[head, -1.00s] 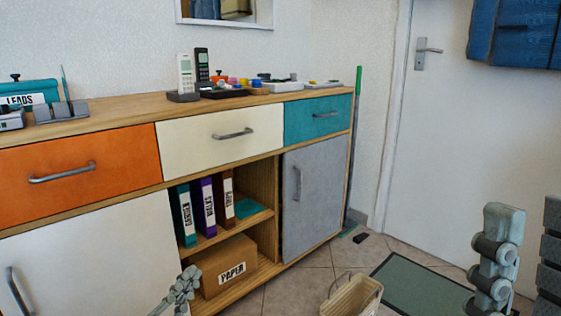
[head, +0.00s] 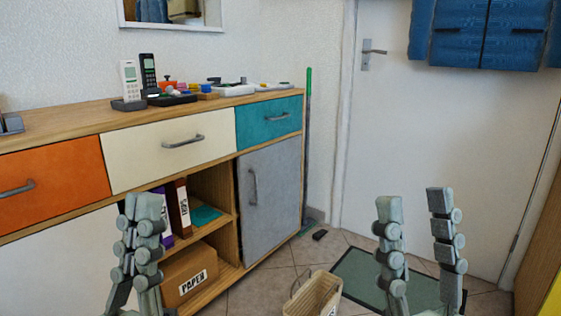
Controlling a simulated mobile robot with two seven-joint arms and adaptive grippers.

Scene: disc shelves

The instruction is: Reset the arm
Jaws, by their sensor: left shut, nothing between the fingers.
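My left gripper (head: 144,206) stands upright at the lower left of the head view, in front of the sideboard. Its fingers are together with nothing between them. It covers part of the shelf opening and the binders. My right gripper (head: 416,204) stands upright at the lower right, in front of the door and the dark floor mat. Its two fingers are wide apart and the gap between them is empty. Neither gripper appears to hold anything.
A wooden sideboard (head: 75,121) runs along the left wall, with phones (head: 130,82) and small items on top. A beige basket (head: 313,294) stands on the tiles between the grippers. A green mat (head: 352,272) lies before the white door (head: 400,130). Blue fabric (head: 480,35) hangs there.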

